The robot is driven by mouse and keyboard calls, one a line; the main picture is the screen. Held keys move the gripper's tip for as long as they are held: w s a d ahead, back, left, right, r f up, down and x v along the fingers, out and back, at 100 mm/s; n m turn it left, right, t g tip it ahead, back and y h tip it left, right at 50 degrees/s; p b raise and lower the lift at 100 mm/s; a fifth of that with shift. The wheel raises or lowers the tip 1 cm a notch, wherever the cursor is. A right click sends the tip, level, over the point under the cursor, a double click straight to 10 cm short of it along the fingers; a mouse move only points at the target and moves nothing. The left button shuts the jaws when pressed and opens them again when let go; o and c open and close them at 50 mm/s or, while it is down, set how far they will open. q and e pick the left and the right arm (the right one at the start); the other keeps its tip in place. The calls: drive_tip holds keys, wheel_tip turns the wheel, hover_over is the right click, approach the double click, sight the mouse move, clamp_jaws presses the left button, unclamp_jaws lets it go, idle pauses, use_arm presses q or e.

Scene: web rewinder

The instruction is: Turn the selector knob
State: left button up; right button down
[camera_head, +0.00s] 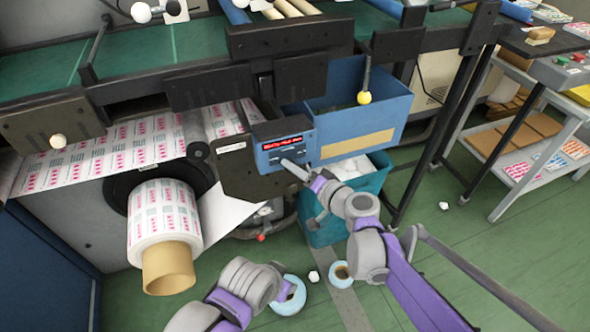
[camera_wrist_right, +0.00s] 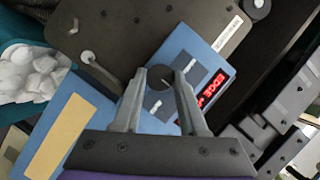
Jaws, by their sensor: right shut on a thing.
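The blue control panel (camera_head: 272,131) with a red lit display (camera_head: 282,143) is on the front of the rewinder. It also shows in the right wrist view (camera_wrist_right: 187,52), tilted, with its red display (camera_wrist_right: 207,88). The selector knob (camera_wrist_right: 164,77) is a dark round knob on this panel, between two small switch plates. My right gripper (camera_head: 284,163) reaches the lower panel, and in the right wrist view its fingertips (camera_wrist_right: 160,76) are closed on the knob's two sides. In the head view the gripper hides the knob. My left gripper is out of view.
A printed roll (camera_head: 163,222) on a tan core juts out at left. A blue bin (camera_head: 362,118) stands right of the panel, with a teal bin (camera_head: 330,229) of white scraps below. A yellow-ended lever (camera_head: 364,97) hangs nearby.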

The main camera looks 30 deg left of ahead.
drive_tip(key=shift+c, duration=2.2)
unclamp_jaws()
drive_tip(key=shift+w+a, duration=0.1)
drive_tip(key=shift+a, duration=0.05)
drive_tip(key=v, duration=1.1)
drive_tip(key=shift+a, duration=0.1)
drive_tip(key=s+d+f+m+h+p, duration=0.1)
drive_tip(key=s+d+h+p, duration=0.3)
drive_tip(key=d, duration=1.3)
drive_tip(key=s+d+f+m+h+p, duration=0.1)
drive_tip(key=s+d+h+p, duration=0.4)
drive_tip(key=s+d+h, duration=0.5)
drive_tip(key=s+d, duration=0.3)
drive_tip(key=d, duration=0.5)
drive_tip(key=shift+s+f+h, duration=0.2)
drive_tip(key=shift+h, duration=0.1)
